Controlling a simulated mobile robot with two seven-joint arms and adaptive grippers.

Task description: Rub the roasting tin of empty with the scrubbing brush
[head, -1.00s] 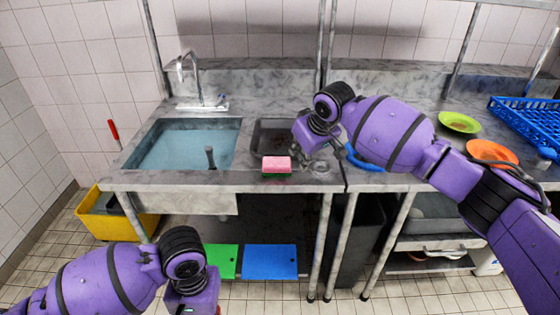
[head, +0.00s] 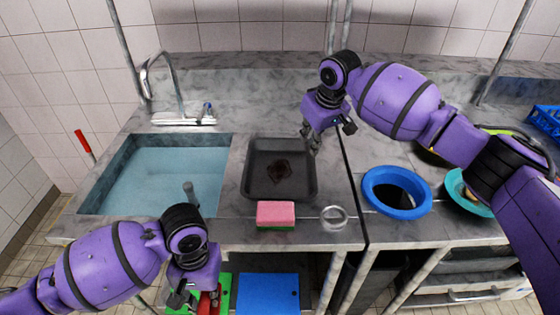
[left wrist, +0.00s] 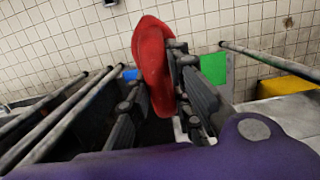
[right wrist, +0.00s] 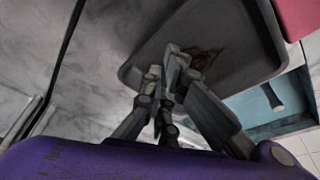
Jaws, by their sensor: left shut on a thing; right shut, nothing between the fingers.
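The roasting tin (head: 252,182) is a dark grey tray lying on the steel counter right of the sink, with a brown burnt patch (head: 280,170) on its floor. My right gripper (head: 310,146) is shut and empty above the tin's right side; the right wrist view shows its fingers in front of the tin (right wrist: 235,65). My left gripper (head: 196,299) is low in front of the counter, shut on a red rounded thing (left wrist: 152,62), which seems to be the scrubbing brush. Its bristles are not clearly seen.
A pink and green sponge (head: 276,213) lies in front of the tin, with a clear ring (head: 334,217) beside it. The water-filled sink (head: 160,178) and tap (head: 180,100) are left. A blue crate (head: 545,118) stands far right.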

